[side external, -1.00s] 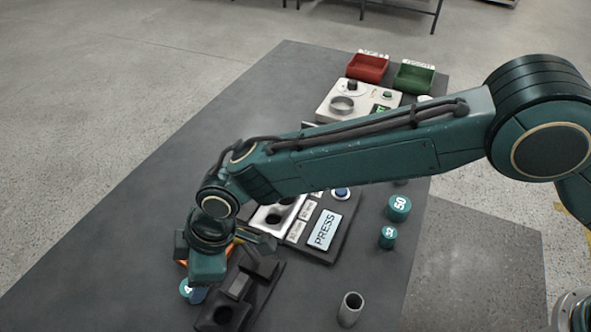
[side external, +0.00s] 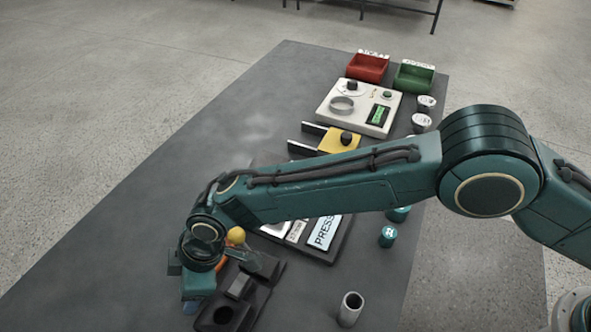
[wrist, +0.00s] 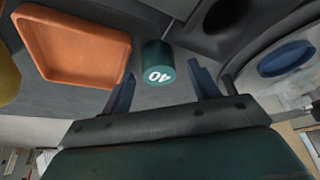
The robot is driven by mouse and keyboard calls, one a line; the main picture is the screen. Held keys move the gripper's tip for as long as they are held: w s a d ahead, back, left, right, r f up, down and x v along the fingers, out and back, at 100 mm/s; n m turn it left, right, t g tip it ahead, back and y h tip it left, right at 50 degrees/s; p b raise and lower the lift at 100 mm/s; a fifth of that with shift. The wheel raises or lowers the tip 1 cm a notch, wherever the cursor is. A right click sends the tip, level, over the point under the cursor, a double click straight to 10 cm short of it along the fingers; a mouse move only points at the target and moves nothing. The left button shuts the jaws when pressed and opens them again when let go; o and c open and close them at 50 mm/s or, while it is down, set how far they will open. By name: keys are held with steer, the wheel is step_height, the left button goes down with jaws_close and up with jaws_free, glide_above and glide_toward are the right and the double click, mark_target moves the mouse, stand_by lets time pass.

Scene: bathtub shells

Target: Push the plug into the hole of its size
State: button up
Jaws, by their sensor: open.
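A teal plug (wrist: 158,58) marked 40 stands on the dark table in the wrist view. My gripper (wrist: 161,72) is open, its two blue fingers apart on either side of the plug's near end, with nothing visibly gripped. In the side view my gripper (side external: 194,303) is low at the front left and hides this plug. A teal plug marked 32 (side external: 388,236) stands to the right, and another teal plug (side external: 399,214) is partly behind my arm.
An orange tray (wrist: 75,50) lies left of the plug. A black fixture with a hole (side external: 222,314) stands right of my gripper. A yellow ball (side external: 236,235), PRESS panel (side external: 325,231) and grey tube (side external: 350,308) are also near. The table's left side is clear.

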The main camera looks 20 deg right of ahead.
steer(key=c, duration=1.2)
steer(key=shift+o, duration=0.2)
steer(key=shift+r, duration=0.1)
step_height(320, 180, up, 20)
stand_by(0.5)
